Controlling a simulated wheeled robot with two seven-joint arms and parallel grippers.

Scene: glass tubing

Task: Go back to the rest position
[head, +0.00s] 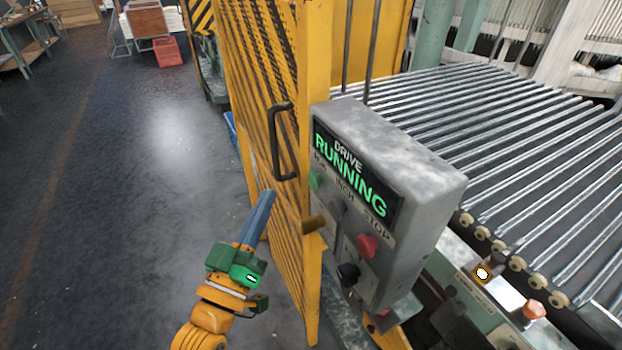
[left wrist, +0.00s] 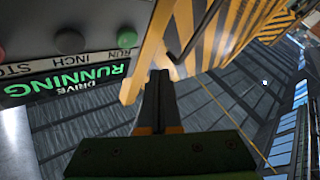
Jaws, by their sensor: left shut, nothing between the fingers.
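My left gripper (head: 258,215) is shut and empty. It is held up in front of the yellow mesh gate (head: 262,120), to the left of the grey control box (head: 415,150). The box's display (head: 350,180) reads DRIVE RUNNING in green. In the left wrist view the shut fingers (left wrist: 160,85) point toward the yellow and black striped gate (left wrist: 225,35), with the box's panel (left wrist: 60,45) at upper left. Whether the fingertips touch the gate cannot be told. My right gripper is not in view.
The box carries a green button (head: 314,180), a red button (head: 367,245) and a black knob (head: 348,274). The gate has a dark handle (head: 283,140). The floor (head: 110,200) at left is open.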

